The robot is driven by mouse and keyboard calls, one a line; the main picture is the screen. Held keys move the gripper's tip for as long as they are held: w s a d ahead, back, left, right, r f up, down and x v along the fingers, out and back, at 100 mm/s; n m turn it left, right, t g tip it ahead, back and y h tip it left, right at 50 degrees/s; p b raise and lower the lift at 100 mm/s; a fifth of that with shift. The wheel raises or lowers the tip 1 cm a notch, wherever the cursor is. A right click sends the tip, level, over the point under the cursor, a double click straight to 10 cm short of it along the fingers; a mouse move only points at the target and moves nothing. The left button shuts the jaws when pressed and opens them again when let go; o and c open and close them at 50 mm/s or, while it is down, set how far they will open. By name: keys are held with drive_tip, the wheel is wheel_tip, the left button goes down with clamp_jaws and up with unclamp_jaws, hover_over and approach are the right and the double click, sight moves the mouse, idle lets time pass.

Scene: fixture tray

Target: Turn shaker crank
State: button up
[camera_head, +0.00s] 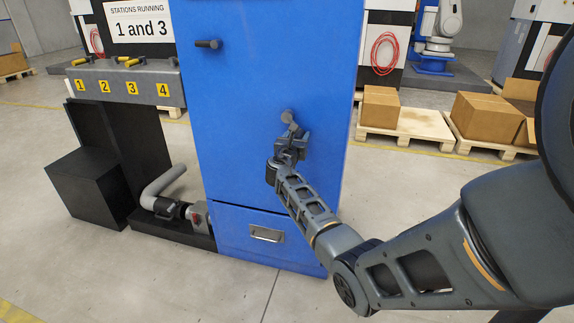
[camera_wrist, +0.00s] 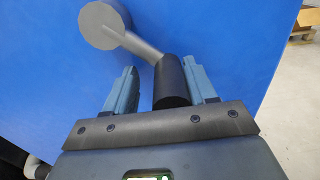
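The crank (camera_head: 287,117) sticks out from the front of a tall blue cabinet (camera_head: 250,90). In the wrist view its round grey hub (camera_wrist: 103,25) is at upper left, and a grey arm (camera_wrist: 146,49) runs down right to a black cylindrical handle (camera_wrist: 171,82). My gripper (camera_head: 291,142) is at the crank, just below the hub in the head view. In the wrist view my gripper (camera_wrist: 160,66) is open, with the handle between its fingers. A gap shows on the left side; the right finger is close to the handle, and I cannot tell if it touches.
A black knob handle (camera_head: 207,44) juts from the cabinet higher up. A drawer (camera_head: 266,234) is below. At left are a grey panel with numbered yellow levers (camera_head: 125,80), a sign (camera_head: 140,20) and a grey pipe (camera_head: 165,185). Boxes (camera_head: 487,117) on pallets stand at right.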

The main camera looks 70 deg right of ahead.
drive_tip(key=a+n+p, duration=1)
drive_tip(key=n+p, duration=0.7)
drive_tip(key=p, duration=0.1)
drive_tip(key=shift+s+a+p, duration=0.2)
drive_tip(key=shift+a+p, duration=0.2)
drive_tip(key=shift+f, duration=0.15)
